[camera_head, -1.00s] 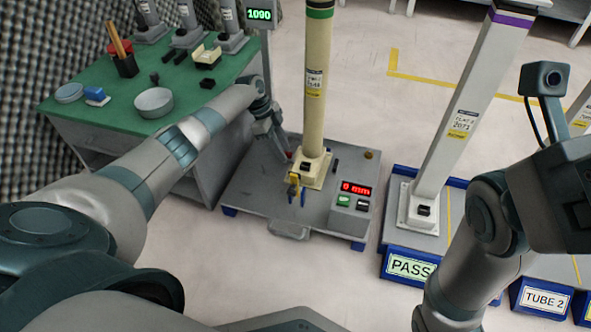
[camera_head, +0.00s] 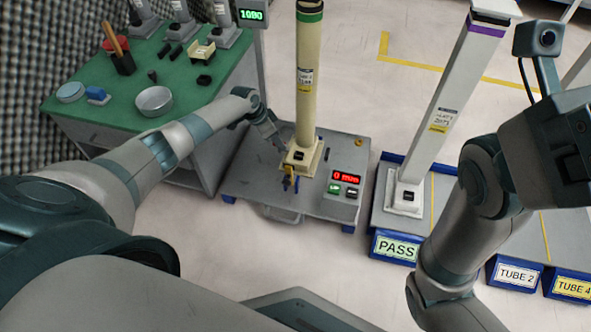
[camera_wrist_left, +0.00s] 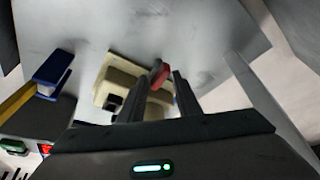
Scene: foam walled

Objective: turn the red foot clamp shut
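The red foot clamp (camera_wrist_left: 158,74) is a small red lever beside the cream foot (camera_wrist_left: 119,83) of the tall cream tube. In the head view, the tube (camera_head: 308,80) stands upright in its foot (camera_head: 303,157) on the grey test stand; the red clamp is too small to make out there. My left gripper (camera_head: 277,139) is low at the left side of the foot. In the left wrist view, its two fingers (camera_wrist_left: 159,84) are apart with the red lever between their tips; I see a gap around it. My right arm is at the right; its fingertips are not in view.
A green-topped bench (camera_head: 120,110) is at the left. A white tube (camera_head: 440,115) stands on the blue PASS rack (camera_head: 397,246) at the right. Floor in front is clear.

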